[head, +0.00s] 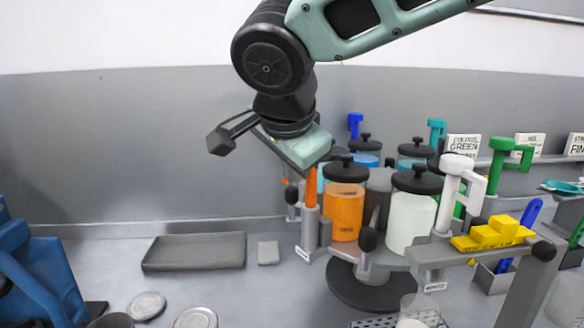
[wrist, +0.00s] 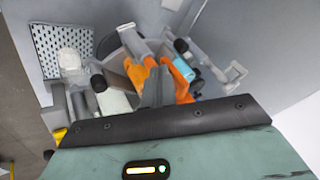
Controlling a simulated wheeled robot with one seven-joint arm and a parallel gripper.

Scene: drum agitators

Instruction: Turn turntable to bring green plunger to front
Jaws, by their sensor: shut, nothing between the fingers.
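The turntable stands at centre right in the head view, on a round black base (head: 362,292), carrying several lidded jars and coloured plungers. The green plunger (head: 507,152) rises at its right, behind the white plunger (head: 458,178); its lower part is mostly hidden. The orange plunger (head: 311,188) is at the front left, beside the orange jar (head: 343,208). My gripper (wrist: 157,85) is shut and empty, close to the orange plunger (wrist: 178,75) in the wrist view. In the head view its fingertips are hidden, and I cannot tell whether they touch anything.
Blue (head: 355,122) and teal (head: 436,130) plungers stand at the back. A yellow stepped block (head: 493,233) is on a raised holder at the right. A grey tray (head: 194,251) and lids (head: 147,305) lie on the left. The counter between tray and turntable is mostly clear.

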